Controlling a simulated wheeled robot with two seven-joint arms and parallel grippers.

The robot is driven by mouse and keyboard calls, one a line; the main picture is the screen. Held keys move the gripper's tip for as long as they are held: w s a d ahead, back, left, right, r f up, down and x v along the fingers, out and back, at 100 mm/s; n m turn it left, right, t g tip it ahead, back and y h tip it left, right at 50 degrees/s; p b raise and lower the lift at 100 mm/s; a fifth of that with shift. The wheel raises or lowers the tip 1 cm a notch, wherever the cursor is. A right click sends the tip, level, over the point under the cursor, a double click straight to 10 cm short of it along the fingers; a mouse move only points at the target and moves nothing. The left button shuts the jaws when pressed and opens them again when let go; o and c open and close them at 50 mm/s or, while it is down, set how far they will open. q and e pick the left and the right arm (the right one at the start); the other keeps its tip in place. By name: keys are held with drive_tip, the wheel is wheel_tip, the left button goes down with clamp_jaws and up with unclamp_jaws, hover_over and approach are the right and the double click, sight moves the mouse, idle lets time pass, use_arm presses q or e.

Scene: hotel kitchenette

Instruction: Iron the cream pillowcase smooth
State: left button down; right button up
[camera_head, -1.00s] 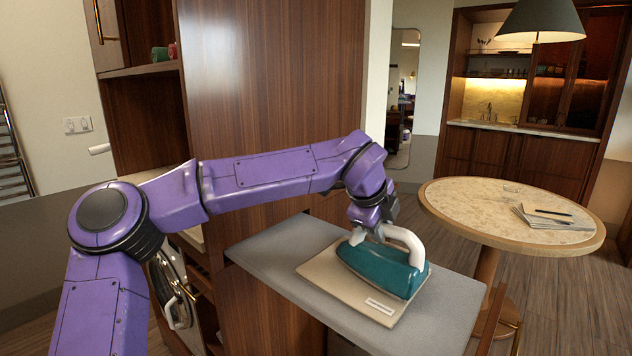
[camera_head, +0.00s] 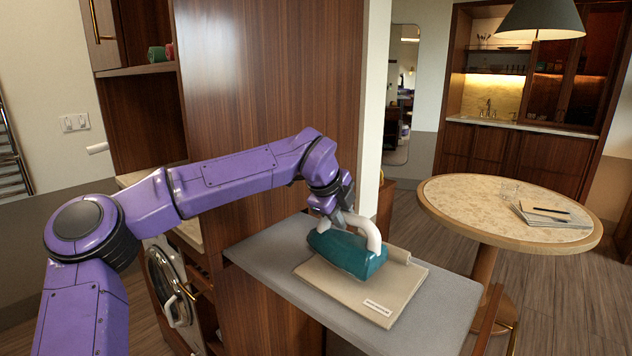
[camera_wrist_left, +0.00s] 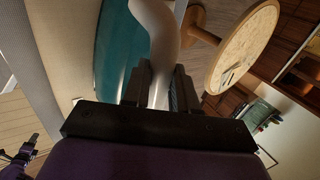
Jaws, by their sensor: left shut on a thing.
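The cream pillowcase (camera_head: 372,295) lies folded on the grey ironing surface (camera_head: 285,272), with a small white label near its front corner. Its far right edge looks slightly raised or folded. The teal iron (camera_head: 345,257) with a white handle is on the far left part of the pillowcase. My left gripper (camera_head: 343,214) is shut on the iron's handle. In the left wrist view, the white handle (camera_wrist_left: 160,60) passes between my left fingers (camera_wrist_left: 160,85), with the teal body beside it. The iron's soleplate is hidden.
A tall wooden cabinet (camera_head: 270,90) stands right behind the board on the left. The board's front right is clear.

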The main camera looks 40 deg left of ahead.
use_arm(q)
drive_tip(key=shift+w+a+r+p, duration=0.15)
drive_tip(key=shift+a+p, duration=0.25)
drive_tip(key=shift+a, duration=1.15)
drive_tip(key=shift+a+r+p, duration=0.15)
drive_tip(key=shift+r+p, duration=0.45)
drive_tip(key=shift+r, duration=0.15)
drive_tip(key=shift+d+r+p, duration=0.2)
drive_tip(key=shift+r+p, duration=0.55)
drive_tip(key=shift+r, duration=0.5)
drive_tip(key=shift+r+p, duration=1)
drive_tip(key=shift+r, duration=0.65)
drive_tip(key=shift+f, duration=0.1)
